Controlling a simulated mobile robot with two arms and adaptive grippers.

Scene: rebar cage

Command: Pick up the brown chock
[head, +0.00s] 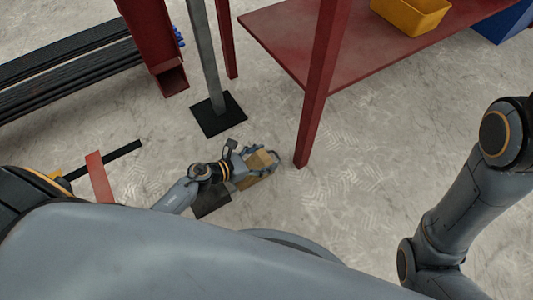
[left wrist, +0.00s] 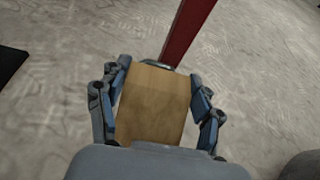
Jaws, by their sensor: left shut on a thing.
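The brown chock (left wrist: 153,105) is a light brown wooden block between the fingers of my left gripper in the left wrist view. My left gripper (left wrist: 158,100) is shut on it, with a finger on each side. In the head view the chock (head: 262,160) shows partly behind the fingers of the left gripper (head: 258,163), low near the floor by the foot of a red post. I cannot tell whether the chock touches the floor. My right arm shows at the right of the head view, but its gripper is out of the picture.
A red post (head: 318,95) of a red shelf (head: 370,50) stands just right of the left gripper. A grey post on a black base plate (head: 218,114) stands behind it. A yellow bin (head: 410,14) sits on the shelf. Dark bars (head: 65,68) lie at left. Floor at right is clear.

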